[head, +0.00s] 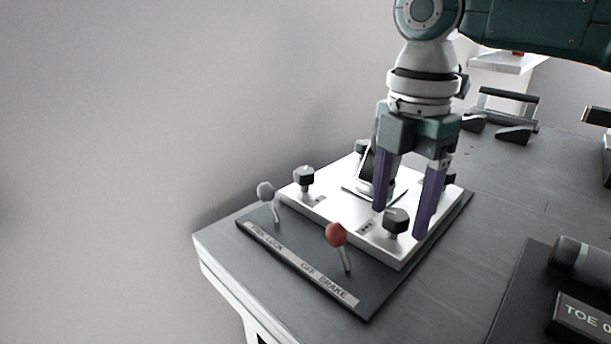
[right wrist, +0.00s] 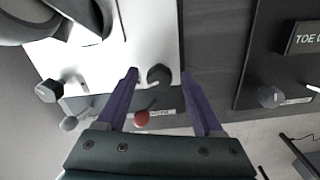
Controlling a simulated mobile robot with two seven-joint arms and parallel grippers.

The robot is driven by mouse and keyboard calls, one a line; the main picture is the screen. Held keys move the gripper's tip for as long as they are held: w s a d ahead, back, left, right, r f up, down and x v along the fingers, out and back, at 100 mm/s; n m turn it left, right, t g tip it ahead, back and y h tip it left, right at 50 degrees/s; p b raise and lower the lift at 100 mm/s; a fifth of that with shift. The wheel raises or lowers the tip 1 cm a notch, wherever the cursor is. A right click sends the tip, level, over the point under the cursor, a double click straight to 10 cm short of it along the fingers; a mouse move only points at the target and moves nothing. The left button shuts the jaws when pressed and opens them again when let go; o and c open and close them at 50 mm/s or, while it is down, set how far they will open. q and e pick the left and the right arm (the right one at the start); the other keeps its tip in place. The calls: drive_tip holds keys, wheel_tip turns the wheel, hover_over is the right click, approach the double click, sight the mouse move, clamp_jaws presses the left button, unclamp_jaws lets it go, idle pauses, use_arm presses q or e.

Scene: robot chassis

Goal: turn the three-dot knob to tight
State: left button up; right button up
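A white plate (head: 330,212) on the bench carries several black knobs. The front right knob (head: 396,222) has a small label with dark dots (head: 365,227) beside it; I cannot count the dots surely. My right gripper (head: 401,224) points down over this knob, with its purple fingers open. In the right wrist view the knob (right wrist: 159,76) shows between the two fingertips (right wrist: 160,72), with gaps on both sides. The front left knob (head: 303,178) stands clear. Two rear knobs are partly hidden by the gripper. My left gripper is out of view.
A red-topped lever (head: 336,235) and a grey-topped lever (head: 265,190) stand along the plate's front edge, near the gripper. The bench (head: 480,220) between is clear.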

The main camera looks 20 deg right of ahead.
clamp_jaws()
idle(0.3)
drive_tip(key=shift+r+m+p, duration=0.2)
drive_tip(key=shift+m+p, duration=0.2)
drive_tip(key=shift+p, duration=0.5)
drive_tip(key=m+p, duration=0.4)
drive_tip(key=p, duration=0.2)
drive_tip(key=shift+s+a+r+m, duration=0.1)
drive_tip(key=shift+m, duration=0.2)
drive_tip(key=m+p, duration=0.3)
drive_tip(key=m, duration=0.1)
drive_tip(key=shift+m+p, duration=0.3)
drive_tip(key=shift+p, duration=0.1)
drive_tip(key=m+p, duration=0.1)
drive_tip(key=m, duration=0.2)
drive_tip(key=shift+a+f, duration=0.1)
drive_tip(key=shift+f, duration=0.1)
drive_tip(key=shift+m+p, duration=0.4)
drive_tip(key=shift+m, duration=0.3)
